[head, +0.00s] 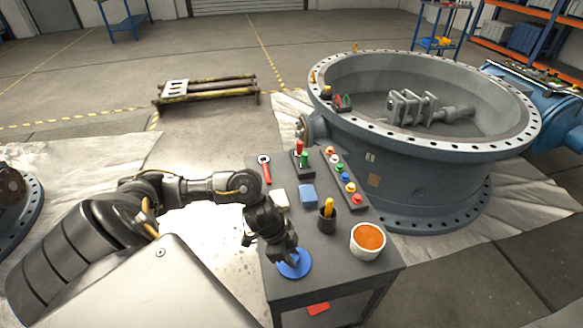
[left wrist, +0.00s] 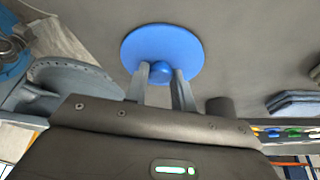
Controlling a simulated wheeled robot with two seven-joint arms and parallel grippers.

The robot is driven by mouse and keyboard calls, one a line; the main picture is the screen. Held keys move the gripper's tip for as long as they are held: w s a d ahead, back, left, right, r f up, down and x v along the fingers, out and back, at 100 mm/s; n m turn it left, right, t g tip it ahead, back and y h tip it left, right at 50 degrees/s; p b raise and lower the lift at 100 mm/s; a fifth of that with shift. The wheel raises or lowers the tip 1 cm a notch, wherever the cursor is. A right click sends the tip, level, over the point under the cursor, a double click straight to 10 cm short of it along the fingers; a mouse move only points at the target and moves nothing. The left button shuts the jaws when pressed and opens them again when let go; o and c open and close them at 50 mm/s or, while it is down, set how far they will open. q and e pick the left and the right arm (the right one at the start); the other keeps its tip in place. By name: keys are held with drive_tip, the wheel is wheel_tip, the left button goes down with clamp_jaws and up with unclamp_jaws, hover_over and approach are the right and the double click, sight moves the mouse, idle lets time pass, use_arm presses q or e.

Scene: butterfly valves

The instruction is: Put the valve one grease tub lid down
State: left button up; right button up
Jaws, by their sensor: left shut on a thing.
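The blue round grease tub lid (head: 297,268) is at the front left of the small grey table. In the left wrist view the lid (left wrist: 160,45) shows as a flat disc with a round knob. My left gripper (head: 286,256) points down and is shut on this knob; its two fingers (left wrist: 160,78) flank it. I cannot tell whether the lid touches the tabletop. The white grease tub (head: 366,250) stands upright and open at the right of the lid, with orange grease showing. My right gripper is not in view.
The table (head: 342,281) also holds a dark cup with a yellow-handled tool (head: 327,215), a blue block (head: 308,194), a white block (head: 281,199), a red wrench (head: 265,168) and a rack of coloured pieces (head: 346,180). The large valve body (head: 415,175) stands behind.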

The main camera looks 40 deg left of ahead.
use_arm(q)
drive_tip(key=o, duration=1)
drive_tip(key=shift+f, duration=0.1)
drive_tip(key=shift+c, duration=0.2)
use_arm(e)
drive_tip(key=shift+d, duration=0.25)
use_arm(q)
drive_tip(key=p+v, duration=0.2)
drive_tip(key=v, duration=1)
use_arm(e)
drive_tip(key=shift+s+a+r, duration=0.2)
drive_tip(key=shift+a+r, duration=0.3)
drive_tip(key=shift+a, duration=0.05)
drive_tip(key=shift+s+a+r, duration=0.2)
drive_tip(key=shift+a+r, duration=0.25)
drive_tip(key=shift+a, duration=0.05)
use_arm(q)
drive_tip(key=shift+d, duration=0.1)
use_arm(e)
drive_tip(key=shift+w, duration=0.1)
